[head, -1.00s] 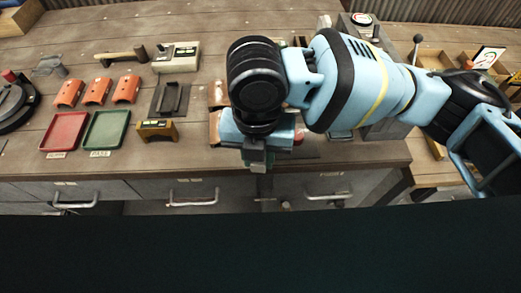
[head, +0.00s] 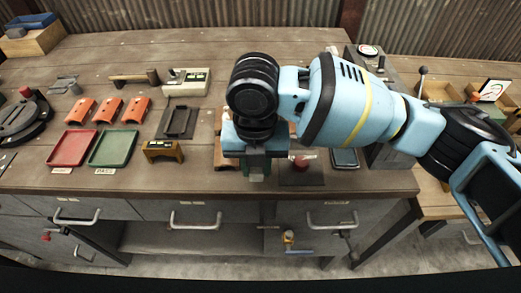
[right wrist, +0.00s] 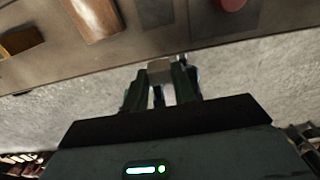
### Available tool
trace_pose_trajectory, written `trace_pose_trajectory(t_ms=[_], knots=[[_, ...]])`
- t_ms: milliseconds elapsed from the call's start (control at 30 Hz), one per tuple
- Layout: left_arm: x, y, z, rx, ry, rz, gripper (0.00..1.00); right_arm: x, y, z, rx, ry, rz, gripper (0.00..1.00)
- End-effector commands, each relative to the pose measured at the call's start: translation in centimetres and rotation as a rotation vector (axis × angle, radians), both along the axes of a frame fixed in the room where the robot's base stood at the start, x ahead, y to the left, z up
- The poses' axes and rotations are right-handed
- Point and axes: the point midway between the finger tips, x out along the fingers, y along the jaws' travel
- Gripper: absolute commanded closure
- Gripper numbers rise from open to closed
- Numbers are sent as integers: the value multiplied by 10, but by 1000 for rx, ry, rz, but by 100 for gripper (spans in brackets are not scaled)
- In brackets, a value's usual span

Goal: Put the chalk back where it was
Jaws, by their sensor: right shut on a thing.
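My right gripper (head: 256,167) hangs down near the front edge of the bench (head: 215,180). My left gripper is not in view.
A red tray (head: 70,148) and a green tray (head: 113,148) lie at the left. A brown stand (head: 163,151) and a dark tray (head: 177,122) are nearer my gripper. A dark pad (head: 302,176) with a red knob (head: 301,161) lies just right of it.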

Motion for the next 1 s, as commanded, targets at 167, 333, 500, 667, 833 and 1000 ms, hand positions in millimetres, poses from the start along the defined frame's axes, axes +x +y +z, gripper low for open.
trace_pose_trajectory(t_ms=[167, 333, 500, 667, 833, 1000], knots=[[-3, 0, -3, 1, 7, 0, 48, 38, -5, -4, -1, 0, -4, 94], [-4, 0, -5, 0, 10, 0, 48, 57, -7, -6, -1, 1, -1, 94], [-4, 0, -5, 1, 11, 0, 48, 61, -7, -6, 0, 1, 2, 94], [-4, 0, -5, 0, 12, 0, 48, 66, -8, -6, 0, 0, -1, 94], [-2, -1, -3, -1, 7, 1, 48, 69, -9, -24, -2, 1, 1, 94], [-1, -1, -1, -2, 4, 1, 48, 70, -8, -41, 0, -3, 0, 94]])
